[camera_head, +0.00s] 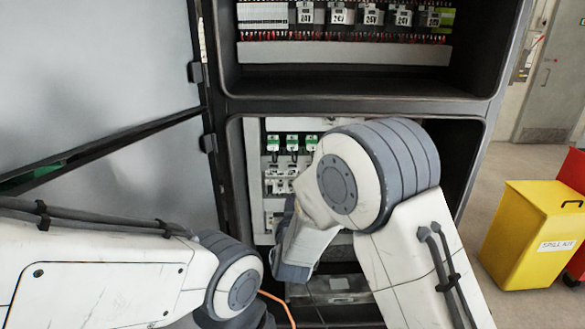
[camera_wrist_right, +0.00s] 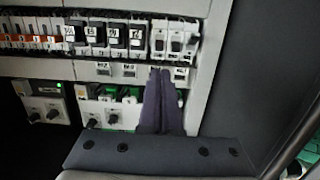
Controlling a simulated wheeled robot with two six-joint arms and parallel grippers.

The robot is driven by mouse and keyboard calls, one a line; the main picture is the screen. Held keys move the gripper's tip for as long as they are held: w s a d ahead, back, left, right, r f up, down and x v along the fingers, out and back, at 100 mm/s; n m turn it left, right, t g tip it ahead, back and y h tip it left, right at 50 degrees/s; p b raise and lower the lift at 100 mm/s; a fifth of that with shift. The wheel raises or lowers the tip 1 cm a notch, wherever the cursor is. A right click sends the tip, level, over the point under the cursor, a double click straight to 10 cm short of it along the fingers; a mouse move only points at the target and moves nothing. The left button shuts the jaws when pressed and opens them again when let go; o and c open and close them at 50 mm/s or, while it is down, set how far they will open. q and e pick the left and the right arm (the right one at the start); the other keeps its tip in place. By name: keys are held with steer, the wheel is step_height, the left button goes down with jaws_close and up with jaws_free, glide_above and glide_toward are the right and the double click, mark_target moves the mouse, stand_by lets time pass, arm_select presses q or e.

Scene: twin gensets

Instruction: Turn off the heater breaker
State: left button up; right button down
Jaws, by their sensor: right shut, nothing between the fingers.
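My right gripper (camera_wrist_right: 160,75) shows in the right wrist view with its two dark fingers together and nothing between them. Its tips are in front of the panel, just below a pair of white breakers (camera_wrist_right: 175,40) with dark levers at the right end of the breaker row. I cannot tell whether they touch the panel. A row of black-faced breakers (camera_wrist_right: 100,35) with white labels sits to the left. I cannot read which one is the heater breaker. In the head view my right arm reaches into the lower cabinet bay and hides much of the panel (camera_head: 254,190).
Rotary knobs (camera_wrist_right: 45,112) and green-topped parts sit under the breakers. In the head view the open cabinet door (camera_head: 100,60) is at the left, and a shelf edge (camera_head: 360,104) lies above the lower bay. A yellow spill kit bin (camera_head: 530,225) stands at the right.

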mark_target(292, 185)
steer(key=shift+w+d+r, duration=0.1)
steer(key=shift+w+r, duration=0.1)
steer(key=shift+r, duration=0.05)
steer(key=w, duration=0.2)
steer(key=w+p, duration=0.1)
steer(key=w, duration=0.2)
steer(key=w+p, duration=0.1)
steer(key=w, duration=0.2)
steer(key=shift+w+f, duration=0.2)
steer(key=shift+f, duration=0.15)
steer(key=shift+w+f+p, duration=0.15)
steer(key=shift+w+p, duration=0.25)
steer(key=shift+w, duration=0.4)
